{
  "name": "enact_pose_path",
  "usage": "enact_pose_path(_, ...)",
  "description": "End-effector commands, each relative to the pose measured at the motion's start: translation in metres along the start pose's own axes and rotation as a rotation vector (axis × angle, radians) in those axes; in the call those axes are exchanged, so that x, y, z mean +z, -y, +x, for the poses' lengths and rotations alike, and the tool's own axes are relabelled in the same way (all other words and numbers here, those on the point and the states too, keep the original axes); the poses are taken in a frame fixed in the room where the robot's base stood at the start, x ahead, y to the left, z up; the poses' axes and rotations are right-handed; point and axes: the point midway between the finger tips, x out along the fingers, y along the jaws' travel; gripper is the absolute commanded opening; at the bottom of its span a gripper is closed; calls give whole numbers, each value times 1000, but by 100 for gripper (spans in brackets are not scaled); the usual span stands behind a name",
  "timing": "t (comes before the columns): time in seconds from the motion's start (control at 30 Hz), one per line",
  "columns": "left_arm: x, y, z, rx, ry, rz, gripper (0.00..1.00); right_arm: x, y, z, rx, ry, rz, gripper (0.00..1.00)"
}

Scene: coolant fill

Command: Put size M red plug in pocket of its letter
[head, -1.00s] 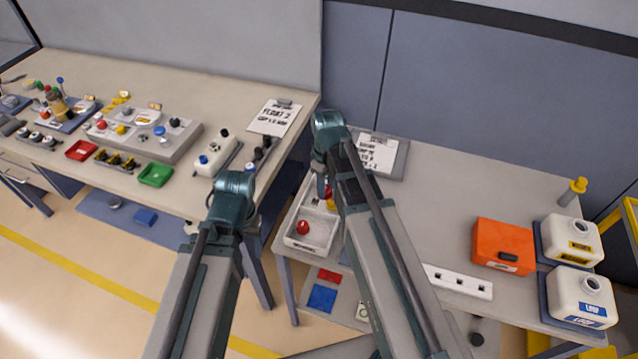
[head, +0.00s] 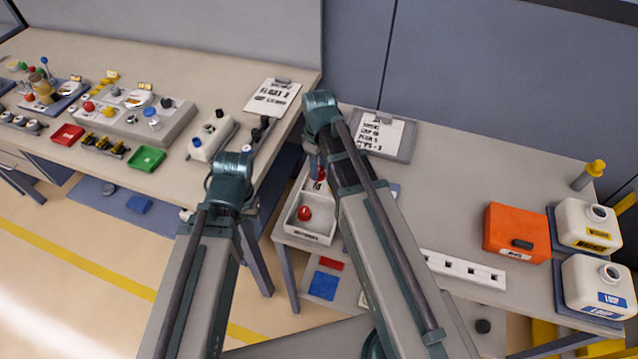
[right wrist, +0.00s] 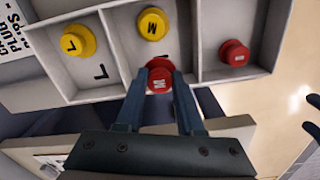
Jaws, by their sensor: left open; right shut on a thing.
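My right gripper (right wrist: 158,85) is shut on a red plug (right wrist: 159,78) whose cap mark is too blurred to read for sure. It holds the plug at the near part of the middle compartment of a pale tray (right wrist: 112,52). A yellow plug marked M (right wrist: 152,24) sits farther back there. The left compartment has a letter L and a yellow plug (right wrist: 78,40). Another red plug (right wrist: 234,52) is in the right compartment. In the head view the tray (head: 291,228) is partly behind my right arm. My left gripper (head: 228,190) is open and empty, its fingers mostly hidden by its wrist.
A clipboard (head: 384,137) lies behind the tray. An orange box (head: 515,232), a white socket strip (head: 462,269) and white jugs (head: 597,285) stand to the right. The left bench holds a control panel (head: 150,115) and small trays. The table between clipboard and orange box is clear.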

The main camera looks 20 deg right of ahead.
Motion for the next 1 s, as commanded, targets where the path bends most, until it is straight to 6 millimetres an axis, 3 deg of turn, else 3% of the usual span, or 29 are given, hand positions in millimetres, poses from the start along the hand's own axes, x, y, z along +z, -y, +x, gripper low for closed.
enact_pose_path(0.23, 0, -1, 7, 0, 0, 0, 67, 0, 0, 7, 0, 0, 0, 0)
enact_pose_path(0.53, -2, -4, 40, 0, 0, 0, 67, 0, 0, 40, 0, 0, 0, 0)
enact_pose_path(0.97, -2, -4, 43, 0, 0, 0, 67, 0, 0, 43, 0, 0, 0, 0)
enact_pose_path(1.0, -2, -4, 42, 0, 0, 0, 67, 0, 0, 42, 0, 0, 0, 42)
